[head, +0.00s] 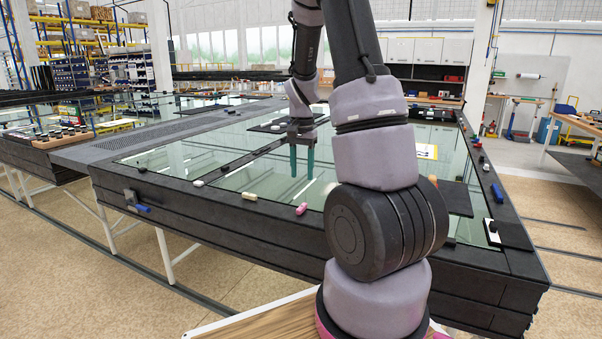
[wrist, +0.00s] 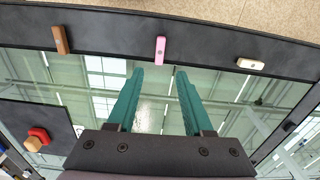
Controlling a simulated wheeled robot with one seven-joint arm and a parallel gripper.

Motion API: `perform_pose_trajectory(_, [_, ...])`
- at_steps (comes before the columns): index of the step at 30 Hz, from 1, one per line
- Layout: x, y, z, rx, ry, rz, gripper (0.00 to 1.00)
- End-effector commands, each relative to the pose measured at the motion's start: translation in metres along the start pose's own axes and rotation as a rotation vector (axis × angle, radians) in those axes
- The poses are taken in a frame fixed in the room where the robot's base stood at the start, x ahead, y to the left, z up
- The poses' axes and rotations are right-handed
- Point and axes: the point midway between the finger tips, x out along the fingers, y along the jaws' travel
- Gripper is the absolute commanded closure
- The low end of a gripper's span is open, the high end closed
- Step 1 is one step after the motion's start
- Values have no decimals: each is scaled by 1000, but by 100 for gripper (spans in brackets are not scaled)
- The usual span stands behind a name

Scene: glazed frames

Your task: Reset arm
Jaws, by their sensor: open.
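My gripper (head: 302,160) has two teal fingers and hangs over the glass-topped table (head: 170,158), pointing down. In the wrist view the fingers (wrist: 158,85) are apart with nothing between them. My arm hides part of the table in the head view.
A cream block (wrist: 250,64), a brown block (wrist: 60,39) and a red block (wrist: 38,136) lie around the gripper. A blue clamp-like item (head: 142,208) is at the table's left front edge. Glass left of the gripper is mostly clear.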

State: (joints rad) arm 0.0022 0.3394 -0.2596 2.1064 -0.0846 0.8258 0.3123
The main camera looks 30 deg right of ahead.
Motion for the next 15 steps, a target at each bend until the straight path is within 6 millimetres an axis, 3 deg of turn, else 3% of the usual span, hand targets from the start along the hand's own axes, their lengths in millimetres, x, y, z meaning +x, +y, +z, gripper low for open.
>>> perform_pose_trajectory(8, [-3,0,1,-3,2,-6,49])
perform_pose_trajectory(11, [-19,-2,9,-19,13,-35,49])
perform_pose_trajectory(15, [-65,-5,35,-76,49,-121,49])
